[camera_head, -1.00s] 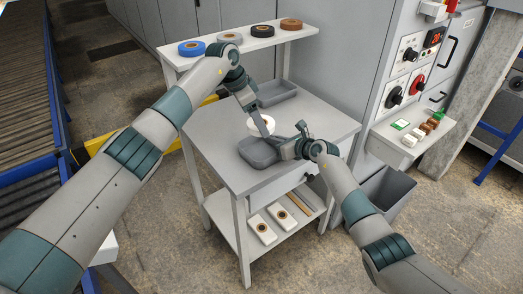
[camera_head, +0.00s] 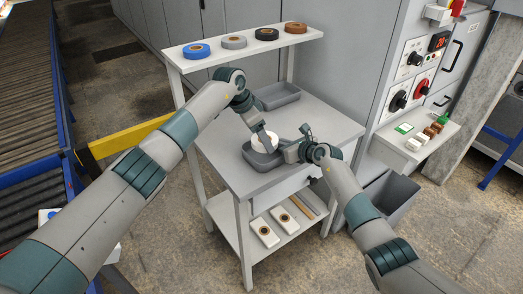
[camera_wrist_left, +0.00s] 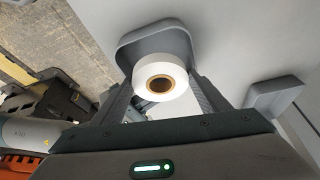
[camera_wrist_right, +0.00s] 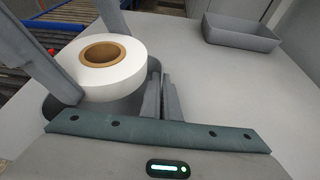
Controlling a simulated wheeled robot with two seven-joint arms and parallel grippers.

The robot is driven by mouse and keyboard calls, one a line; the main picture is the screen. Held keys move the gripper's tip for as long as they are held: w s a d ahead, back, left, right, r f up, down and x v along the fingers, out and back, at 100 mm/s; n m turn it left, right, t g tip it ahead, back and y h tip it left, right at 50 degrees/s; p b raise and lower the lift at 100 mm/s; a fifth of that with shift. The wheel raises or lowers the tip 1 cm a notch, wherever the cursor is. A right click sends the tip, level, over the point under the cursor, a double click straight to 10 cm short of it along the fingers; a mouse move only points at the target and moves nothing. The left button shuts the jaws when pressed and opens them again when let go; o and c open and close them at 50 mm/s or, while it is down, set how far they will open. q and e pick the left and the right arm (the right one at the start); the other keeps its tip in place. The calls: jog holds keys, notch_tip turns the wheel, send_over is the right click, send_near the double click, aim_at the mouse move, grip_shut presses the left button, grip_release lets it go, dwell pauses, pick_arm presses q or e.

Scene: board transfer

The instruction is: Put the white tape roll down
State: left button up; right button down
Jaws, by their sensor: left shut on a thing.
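The white tape roll (camera_head: 264,142), with a brown core, is flat between the fingers of my left gripper (camera_wrist_left: 165,95). It also shows in the right wrist view (camera_wrist_right: 100,68). It is at a grey tray (camera_head: 262,161) on the table, with its top above the tray's rim; I cannot tell whether it touches the tray floor. My left gripper is shut on the roll. My right gripper (camera_wrist_right: 162,95) is at the tray's right side, its fingers close together at the tray wall and apparently shut on it.
A second grey tray (camera_head: 277,96) stands at the back of the table (camera_head: 325,128). A raised shelf (camera_head: 218,56) holds blue (camera_head: 198,50), grey, black and brown rolls. A control cabinet and side ledge (camera_head: 410,152) stand to the right. The table's right part is clear.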

aim_at(256, 141)
pick_arm(q)
jog(key=shift+f, duration=0.25)
jog(key=shift+f, duration=0.1)
jog(key=shift+f, duration=2.35)
jog(key=o, duration=0.8)
jog(key=shift+a+r, duration=0.35)
jog(key=shift+r, duration=0.3)
jog(key=v, duration=1)
jog(key=shift+s+r, duration=0.2)
jog(key=shift+r, duration=0.05)
